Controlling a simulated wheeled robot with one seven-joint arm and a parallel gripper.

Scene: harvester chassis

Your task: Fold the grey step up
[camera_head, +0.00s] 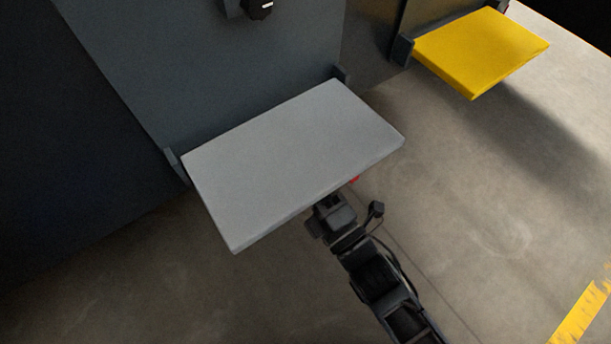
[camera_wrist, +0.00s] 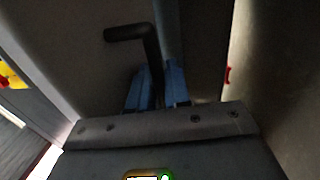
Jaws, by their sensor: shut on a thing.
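The grey step (camera_head: 295,155) is a flat slab standing out level from the dark panel in the head view, held between two side brackets. Its shaded underside (camera_wrist: 75,45) fills much of the wrist view. A black bent handle (camera_wrist: 130,33) shows there against the underside. My gripper (camera_wrist: 158,88) has its blue fingers on either side of the handle's stem and is shut on it. In the head view my wrist is at the step's front edge, and the fingertips are hidden beneath the slab.
A yellow step (camera_head: 480,50) juts out at the upper right. A dark panel (camera_head: 215,70) with a black knob (camera_head: 259,9) stands behind the grey step. A small red part (camera_head: 354,180) shows by the step's front edge. Concrete floor at the right is clear.

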